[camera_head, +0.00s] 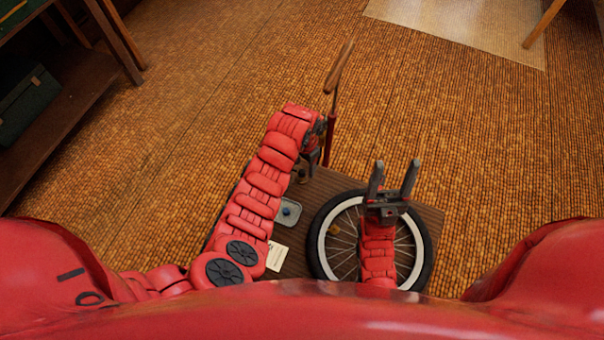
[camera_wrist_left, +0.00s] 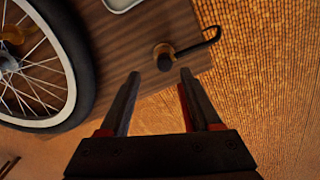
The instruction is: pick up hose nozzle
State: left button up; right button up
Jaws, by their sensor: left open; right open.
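A small brass-coloured piece with a dark end, which looks like the hose nozzle (camera_wrist_left: 163,51), lies on the wooden board near its edge in the left wrist view. A thin black curved piece runs from it past the edge. My left gripper (camera_wrist_left: 160,73) is open and empty, its fingertips just short of the nozzle in that view. In the head view the left gripper (camera_head: 312,164) points down over the board's far edge, partly hidden by its arm. My right gripper (camera_head: 396,166) is open and empty above the wheel.
A spoked wheel with a black tyre (camera_head: 430,246) lies on the wooden board (camera_head: 292,262). A small tray (camera_head: 288,212) and a paper card (camera_head: 276,256) are beside it. A red rod with a wooden handle (camera_head: 338,68) stands by my left gripper.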

pick_arm(q)
jog(key=shift+w+a+f+b, duration=0.1)
jog(key=shift+a+f+b, duration=0.1)
jog(key=shift+f, duration=1.35)
jog(key=shift+w+a+f+b, duration=0.1)
jog(key=shift+a+f, duration=0.05)
jog(key=shift+f, duration=1.4)
grip_shut()
